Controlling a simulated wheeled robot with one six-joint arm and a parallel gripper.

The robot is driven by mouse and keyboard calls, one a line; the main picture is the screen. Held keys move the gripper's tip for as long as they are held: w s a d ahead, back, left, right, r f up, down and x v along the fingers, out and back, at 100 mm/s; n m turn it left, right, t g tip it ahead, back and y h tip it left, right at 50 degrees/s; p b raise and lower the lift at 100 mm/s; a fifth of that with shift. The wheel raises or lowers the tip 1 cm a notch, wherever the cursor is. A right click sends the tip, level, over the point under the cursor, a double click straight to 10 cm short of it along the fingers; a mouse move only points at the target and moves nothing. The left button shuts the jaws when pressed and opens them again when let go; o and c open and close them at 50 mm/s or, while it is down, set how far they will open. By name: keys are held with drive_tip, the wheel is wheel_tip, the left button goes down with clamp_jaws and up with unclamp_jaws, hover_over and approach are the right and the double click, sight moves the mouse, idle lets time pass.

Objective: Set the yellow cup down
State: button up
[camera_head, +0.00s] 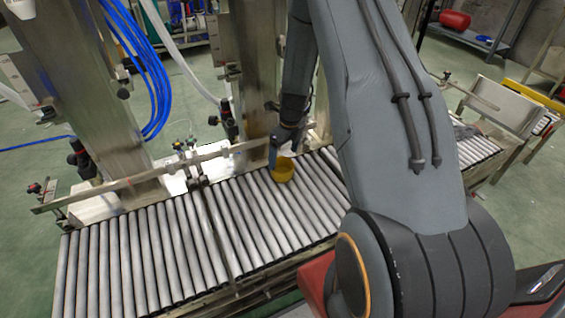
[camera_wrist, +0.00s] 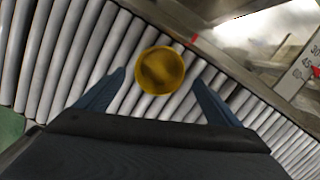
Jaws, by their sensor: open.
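The yellow cup (camera_head: 283,169) stands on the roller conveyor (camera_head: 160,250) in the head view, near the conveyor's far rail. The wrist view shows the cup (camera_wrist: 160,71) from above, with its round opening facing the camera and rollers around it. My gripper (camera_head: 273,158) is just left of the cup in the head view and hides part of it. In the wrist view my gripper (camera_wrist: 158,90) has its two blue fingers spread wide, one on each side of the cup, with gaps between the fingers and the cup.
A metal guide rail (camera_head: 150,175) runs along the conveyor's far side, with steel posts (camera_head: 255,70) behind it. Blue hoses (camera_head: 150,75) hang at the left. Rollers left of the cup are bare. My arm covers much of the right side.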

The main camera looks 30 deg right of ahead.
drive_tip(key=s+a+r+n, duration=0.5)
drive_tip(key=a+r+n, duration=0.3)
drive_tip(key=r, duration=0.3)
drive_tip(key=s+a+r+n, duration=0.6)
drive_tip(key=a+r+n, duration=0.2)
drive_tip(key=r, duration=0.4)
drive_tip(key=s+a+r+n, duration=0.2)
drive_tip(key=s+r+n, duration=0.1)
drive_tip(key=s+n, duration=0.3)
drive_tip(key=s+a+r+n+g, duration=0.1)
drive_tip(key=s+a+r+n, duration=0.1)
drive_tip(key=s+n, duration=0.4)
drive_tip(key=s+a+r+n, duration=0.3)
drive_tip(key=s+n, duration=0.3)
drive_tip(key=s, duration=0.2)
drive_tip(key=shift+s+r+g, duration=0.3)
drive_tip(key=shift+s, duration=0.05)
drive_tip(key=d+r+m+p, duration=0.2)
drive_tip(key=d+r+p, duration=0.5)
drive_tip(key=p, duration=0.8)
drive_tip(key=shift+d+r+h, duration=0.3)
drive_tip(key=shift+d+r, duration=0.05)
drive_tip(key=shift+d, duration=0.25)
